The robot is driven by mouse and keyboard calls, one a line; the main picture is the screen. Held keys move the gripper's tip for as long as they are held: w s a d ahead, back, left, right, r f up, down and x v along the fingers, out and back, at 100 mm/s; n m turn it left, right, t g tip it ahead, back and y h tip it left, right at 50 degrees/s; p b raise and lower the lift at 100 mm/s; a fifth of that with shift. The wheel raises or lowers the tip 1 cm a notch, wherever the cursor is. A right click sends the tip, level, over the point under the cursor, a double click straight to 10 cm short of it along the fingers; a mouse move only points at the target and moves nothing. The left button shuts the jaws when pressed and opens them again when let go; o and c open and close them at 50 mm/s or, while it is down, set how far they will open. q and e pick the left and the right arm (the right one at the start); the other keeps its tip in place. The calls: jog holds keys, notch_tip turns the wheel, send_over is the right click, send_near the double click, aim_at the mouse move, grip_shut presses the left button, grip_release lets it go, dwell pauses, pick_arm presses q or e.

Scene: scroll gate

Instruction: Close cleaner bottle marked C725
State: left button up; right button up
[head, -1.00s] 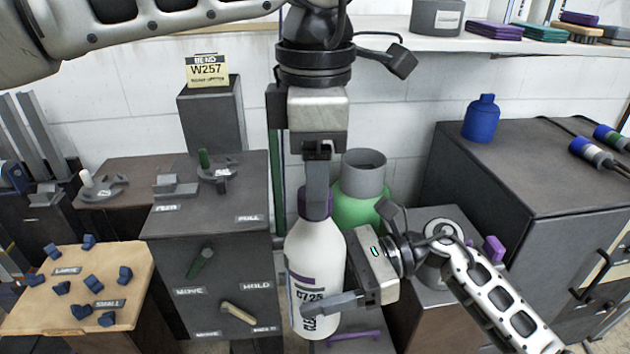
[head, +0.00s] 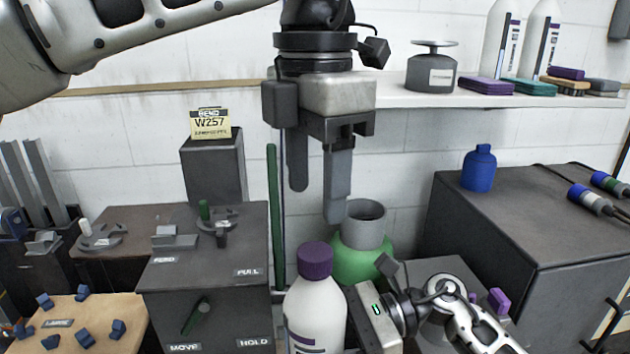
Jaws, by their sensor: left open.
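The white cleaner bottle (head: 315,315) stands upright at the lower middle, its lower part cut off by the picture's edge. A purple cap (head: 315,260) sits on its neck; I cannot tell how tightly. The C725 marking is below the frame now; it showed on the label earlier. My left gripper (head: 318,203) is open and empty, pointing down above the cap and apart from it. My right gripper (head: 375,318) is at the bottle's right side, with its fingers out of the picture.
A green container with a grey neck (head: 362,255) stands close behind the bottle. A dark box with levers (head: 205,270) is on the left. A dark cabinet (head: 540,220) with a blue bottle (head: 479,168) is on the right. A shelf (head: 440,97) runs behind my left gripper.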

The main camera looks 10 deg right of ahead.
aim_at(314, 251)
pick_arm(q)
jog(key=shift+f, duration=0.1)
jog(key=shift+f, duration=3.95)
jog(key=c, duration=1)
jog(key=o, duration=1.2)
jog(key=shift+c, duration=0.2)
jog(key=shift+r, duration=0.15)
